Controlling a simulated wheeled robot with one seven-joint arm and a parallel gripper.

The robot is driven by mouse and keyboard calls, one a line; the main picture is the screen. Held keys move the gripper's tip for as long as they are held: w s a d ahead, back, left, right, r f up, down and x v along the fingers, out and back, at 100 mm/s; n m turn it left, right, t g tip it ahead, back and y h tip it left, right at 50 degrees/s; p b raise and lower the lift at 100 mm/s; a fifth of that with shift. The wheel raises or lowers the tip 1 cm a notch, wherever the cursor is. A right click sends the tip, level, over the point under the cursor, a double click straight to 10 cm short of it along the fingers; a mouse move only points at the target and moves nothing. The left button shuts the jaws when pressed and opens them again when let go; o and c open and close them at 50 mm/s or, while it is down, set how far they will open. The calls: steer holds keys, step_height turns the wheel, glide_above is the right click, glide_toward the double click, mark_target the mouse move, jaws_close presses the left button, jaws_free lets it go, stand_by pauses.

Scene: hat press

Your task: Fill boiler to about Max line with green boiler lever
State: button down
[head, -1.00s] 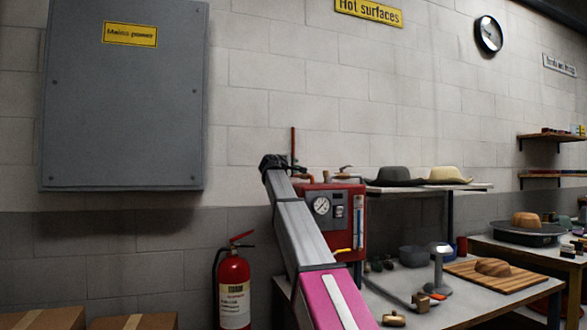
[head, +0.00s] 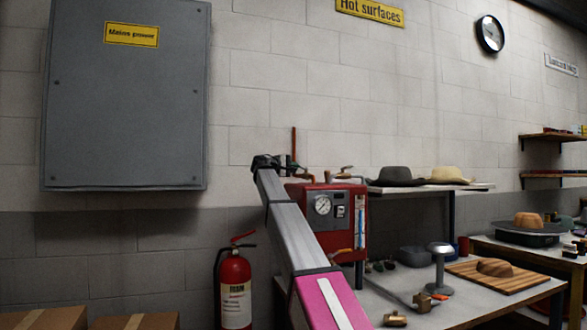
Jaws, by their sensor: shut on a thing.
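The red boiler (head: 312,195) stands on the workbench at the picture's middle, with a round pressure gauge (head: 322,205) on its front. A narrow upright sight glass (head: 360,222) is at the front's right side; its level and Max line are too small to read. My gripper (head: 280,163) is at the boiler's top left, beside a thin upright red pipe (head: 294,146). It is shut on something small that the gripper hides. No green shows there, so I cannot confirm the green boiler lever.
My arm crosses the boiler's left side. A fire extinguisher (head: 235,285) stands left of it. Two hats (head: 396,176) rest on a shelf right of the boiler. A grey-topped stand (head: 439,262) and a striped wooden board (head: 495,279) are on the bench.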

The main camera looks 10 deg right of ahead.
steer(key=c, duration=1.2)
jaws_free()
steer(key=shift+a, duration=0.1)
steer(key=v, duration=1)
steer(key=shift+s+a, duration=0.2)
steer(key=shift+a, duration=0.05)
steer(key=shift+f, duration=0.1)
